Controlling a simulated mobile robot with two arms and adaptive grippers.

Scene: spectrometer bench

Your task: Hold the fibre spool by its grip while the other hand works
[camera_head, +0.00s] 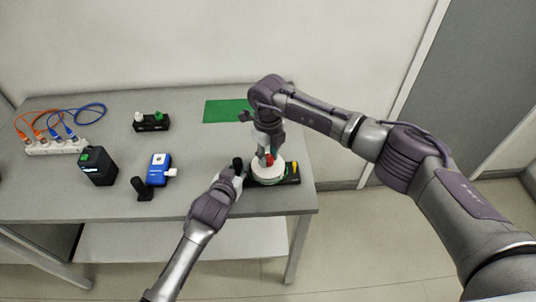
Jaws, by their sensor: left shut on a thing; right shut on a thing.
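The fibre spool (262,174) is a round white reel with a green edge, on a black base (291,180) near the table's front right. A black upright grip (237,162) stands at the spool's left. My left gripper (236,172) reaches up from the front and is shut on this grip. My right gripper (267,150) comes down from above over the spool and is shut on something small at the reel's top. A red piece (270,160) shows just below its fingers; I cannot tell whether that is the held thing. The fingertips of both grippers are partly hidden.
A blue device (160,168), a black stand (141,188) and a black box (98,166) stand left of centre. A white strip (56,146) with orange and blue cables is far left. A black block (151,123) and green mat (224,111) lie behind. The front left table is clear.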

